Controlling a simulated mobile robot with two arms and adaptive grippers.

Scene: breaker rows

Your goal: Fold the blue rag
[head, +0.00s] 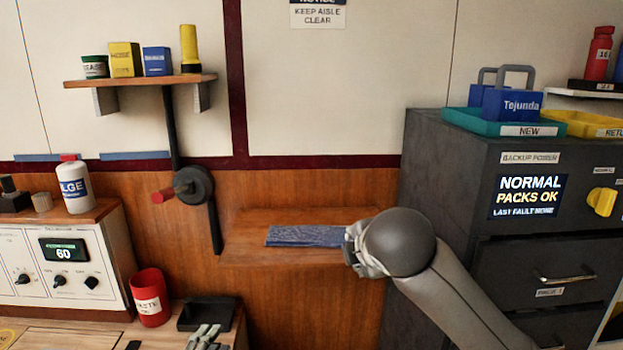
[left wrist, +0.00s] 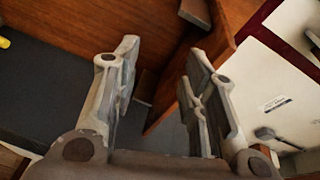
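The blue rag (head: 306,236) lies flat on the small wooden wall shelf (head: 262,256) in the head view. It shows as a narrow strip with a lengthwise line; I cannot tell how many layers it has.
A dark cabinet (head: 435,180) stands close on the right, with a teal tray (head: 478,124) and a yellow tray (head: 580,122) on top. A wall crank (head: 190,187) is left of the shelf. A red cup (head: 150,300) stands lower left.

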